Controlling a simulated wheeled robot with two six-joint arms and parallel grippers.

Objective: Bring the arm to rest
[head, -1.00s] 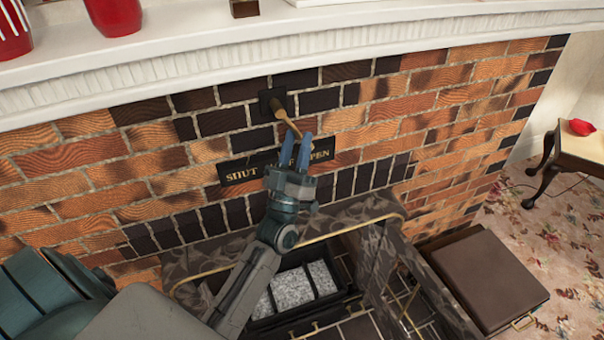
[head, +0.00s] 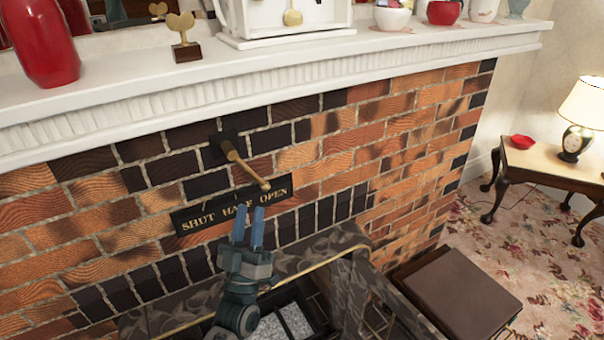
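My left gripper (head: 249,228) has two blue fingers pointing up, with a narrow gap between them. It is empty, in front of the lower edge of the black plate (head: 196,219) lettered "SHUT HALF OPEN". A brass lever (head: 243,165) comes out of a dark square mount in the brick wall. It slants down to the right, and its round end lies above the plate's "OPEN" end. The gripper is below the lever's end and apart from it. My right gripper is not in the view.
The white mantel (head: 290,62) above carries a red vase (head: 40,42), a heart ornament (head: 183,36), a white clock-like case and bowls. Below are the marbled hearth surround and a brown box (head: 462,295). A side table (head: 548,165) with a lamp stands at right.

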